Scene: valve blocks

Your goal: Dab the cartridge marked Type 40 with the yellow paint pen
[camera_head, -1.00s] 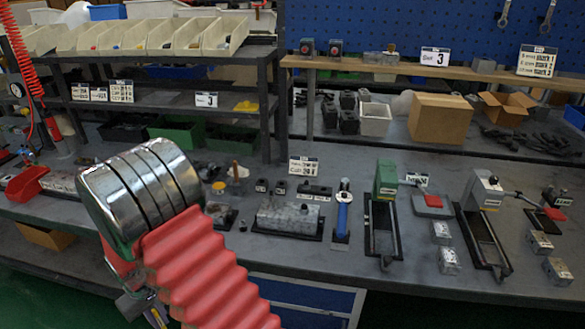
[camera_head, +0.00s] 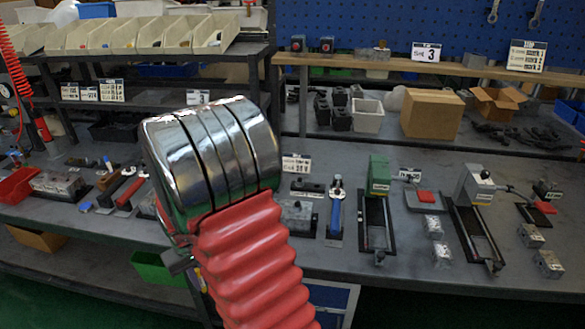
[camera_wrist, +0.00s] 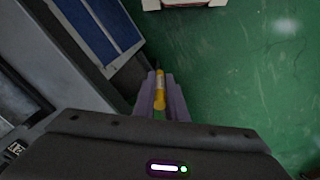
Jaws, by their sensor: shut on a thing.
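My gripper (camera_wrist: 159,98) is shut on the yellow paint pen (camera_wrist: 160,88) in the wrist view. The pen lies between the purple fingers, pointing away from the palm, with green floor and the bench's blue front below it. No cartridge can be picked out as Type 40; the markings are too small to read. My arm covers part of the bench top left of the blue-handled tool (camera_head: 335,212).
A grey valve block (camera_head: 298,217) shows partly beside my arm. Slotted black fixtures (camera_head: 376,225) and small metal blocks (camera_head: 437,252) stand on the right of the bench (camera_head: 395,272). Tools and a red bin (camera_head: 18,184) are at the left. Shelves stand behind.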

